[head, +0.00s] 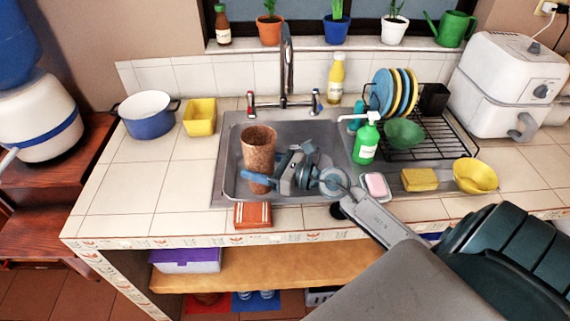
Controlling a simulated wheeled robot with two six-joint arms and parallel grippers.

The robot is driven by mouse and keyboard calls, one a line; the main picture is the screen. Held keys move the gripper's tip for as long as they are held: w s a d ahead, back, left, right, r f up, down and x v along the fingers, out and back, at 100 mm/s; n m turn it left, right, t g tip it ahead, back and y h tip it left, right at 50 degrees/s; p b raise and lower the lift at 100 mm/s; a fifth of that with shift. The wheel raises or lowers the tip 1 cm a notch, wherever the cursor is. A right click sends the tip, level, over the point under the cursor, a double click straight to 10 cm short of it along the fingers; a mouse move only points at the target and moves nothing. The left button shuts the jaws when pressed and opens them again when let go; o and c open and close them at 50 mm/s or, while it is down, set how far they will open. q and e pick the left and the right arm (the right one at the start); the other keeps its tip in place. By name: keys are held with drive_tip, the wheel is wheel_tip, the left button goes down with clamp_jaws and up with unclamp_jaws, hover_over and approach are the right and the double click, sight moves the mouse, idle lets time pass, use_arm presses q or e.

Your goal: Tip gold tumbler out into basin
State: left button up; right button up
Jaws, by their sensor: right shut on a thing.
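The gold tumbler (259,148), a speckled copper-brown cup, stands nearly upright in the head view over the left part of the basin (232,150). My right gripper (268,174) reaches in from the lower right and is shut on the tumbler's lower part. One blue-grey finger crosses the tumbler's front. The tumbler's inside and any contents cannot be made out. The gap between its base and the basin floor is hard to judge. My left gripper is not in view.
The tap (287,75) rises behind the basin. A green soap bottle (366,140) and a dish rack (445,142) stand to the right. The left counter is mostly clear.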

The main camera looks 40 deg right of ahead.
drive_tip(key=shift+s+r+m, duration=0.1)
drive_tip(key=shift+r+m, duration=0.35)
drive_tip(key=shift+m, duration=0.05)
drive_tip(key=shift+r+m+p, duration=0.15)
drive_tip(key=shift+m+p, duration=0.15)
drive_tip(key=shift+p, duration=0.1)
drive_tip(key=shift+d+f+m+b, duration=0.15)
drive_tip(key=shift+f+m+b, duration=0.2)
drive_tip(key=shift+m, duration=0.15)
drive_tip(key=m, duration=0.2)
drive_tip(key=shift+w+d+f+m+t+y, duration=0.25)
drive_tip(key=shift+d+m+t+y, duration=0.05)
drive_tip(key=shift+w+d+f+m+b, duration=0.15)
drive_tip(key=shift+d+m+b, duration=0.15)
drive_tip(key=shift+m, duration=0.6)
drive_tip(key=m, duration=0.1)
drive_tip(key=m+p, duration=0.1)
drive_tip(key=m, duration=0.1)
drive_tip(key=shift+a+t, duration=0.25)
drive_tip(key=shift+t, duration=0.05)
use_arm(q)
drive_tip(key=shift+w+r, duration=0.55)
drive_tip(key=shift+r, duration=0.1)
use_arm(e)
drive_tip(key=shift+m+t, duration=0.3)
drive_tip(key=shift+m, duration=1.4)
use_arm(q)
drive_tip(key=shift+p, duration=0.3)
use_arm(e)
drive_tip(key=shift+m, duration=0.4)
